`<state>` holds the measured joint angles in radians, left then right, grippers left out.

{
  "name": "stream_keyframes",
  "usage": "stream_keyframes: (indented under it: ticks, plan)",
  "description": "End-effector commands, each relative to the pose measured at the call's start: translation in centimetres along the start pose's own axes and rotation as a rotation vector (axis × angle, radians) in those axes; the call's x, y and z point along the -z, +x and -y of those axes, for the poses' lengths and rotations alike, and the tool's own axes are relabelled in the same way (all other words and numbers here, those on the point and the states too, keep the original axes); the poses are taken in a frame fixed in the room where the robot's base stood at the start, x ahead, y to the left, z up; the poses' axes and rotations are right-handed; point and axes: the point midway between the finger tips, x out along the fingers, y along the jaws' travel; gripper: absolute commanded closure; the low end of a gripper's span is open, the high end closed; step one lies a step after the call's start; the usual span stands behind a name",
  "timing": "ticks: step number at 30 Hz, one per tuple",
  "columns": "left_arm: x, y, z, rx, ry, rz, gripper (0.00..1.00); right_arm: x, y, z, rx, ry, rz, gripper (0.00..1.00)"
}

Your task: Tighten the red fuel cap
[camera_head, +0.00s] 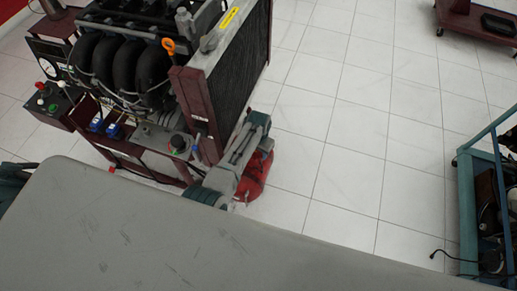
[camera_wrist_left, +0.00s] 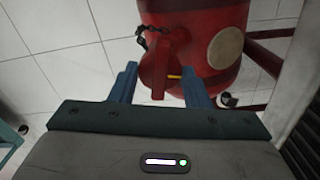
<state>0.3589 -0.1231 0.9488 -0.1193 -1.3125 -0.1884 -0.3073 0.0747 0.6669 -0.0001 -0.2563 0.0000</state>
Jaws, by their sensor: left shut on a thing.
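The red fuel cap (camera_wrist_left: 157,68) is on the red fuel tank (camera_wrist_left: 212,20) in the left wrist view, with a dark chain beside it. My left gripper (camera_wrist_left: 158,84) has its two blue fingers on either side of the cap and is shut on it. In the head view the red tank (camera_head: 256,176) is on the floor, partly covered by my left arm; the cap and fingertips are hidden there. My right gripper is not in view.
The engine trainer (camera_head: 140,70) with its radiator (camera_head: 235,75) stands close to the tank on the left. A blue cart (camera_head: 466,200) is at the right, and a dark red stand (camera_head: 460,18) at the top right. The tiled floor between is clear.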

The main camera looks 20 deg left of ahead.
Motion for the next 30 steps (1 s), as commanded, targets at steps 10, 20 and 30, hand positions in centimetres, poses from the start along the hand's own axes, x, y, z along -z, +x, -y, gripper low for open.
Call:
stream_keyframes:
  ticks: [10, 20, 30]
  plan:
    - [0.1, -0.4, 0.0, 0.0, 0.327, 0.0, 0.8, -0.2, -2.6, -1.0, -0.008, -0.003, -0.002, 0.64]
    - [0.1, -0.3, 0.0, 0.0, 0.641, -0.001, 0.8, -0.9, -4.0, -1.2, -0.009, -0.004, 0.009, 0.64]
    - [0.1, -0.2, -0.1, 0.0, 0.96, -0.002, 0.8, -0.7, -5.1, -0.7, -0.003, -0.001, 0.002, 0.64]
